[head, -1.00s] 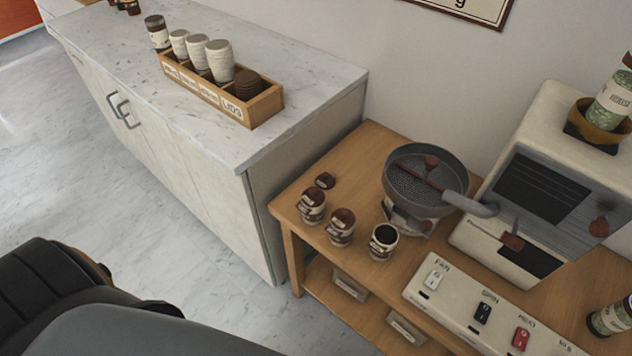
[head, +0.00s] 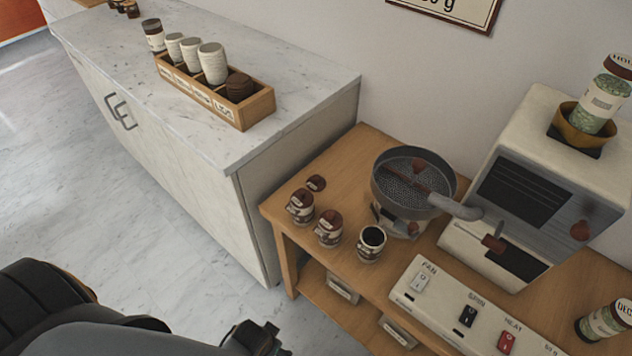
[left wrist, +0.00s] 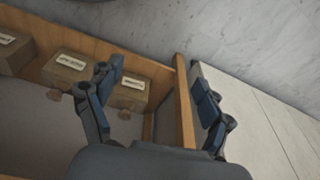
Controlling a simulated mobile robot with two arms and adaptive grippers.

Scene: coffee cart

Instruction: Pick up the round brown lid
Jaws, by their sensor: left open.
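A small round brown lid (head: 316,183) lies on the wooden table, behind the row of cups. Two cups (head: 300,206) (head: 328,228) wear brown lids; a third cup (head: 371,243) is uncovered, with dark contents. More brown lids are stacked in the end compartment (head: 239,86) of the wooden box on the counter. My left gripper (head: 258,340) just shows at the bottom edge, low and in front of the table, away from the lid. In the left wrist view my left gripper (left wrist: 156,68) is open and empty. The loose lid cannot be made out there. My right gripper is out of view.
A round metal tray (head: 380,190) of the roaster stands right of the cups. A switch panel (head: 440,300) lies along the table front. The marble counter (head: 290,95) rises left of the table. Labelled boxes (left wrist: 68,68) sit on the lower shelf.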

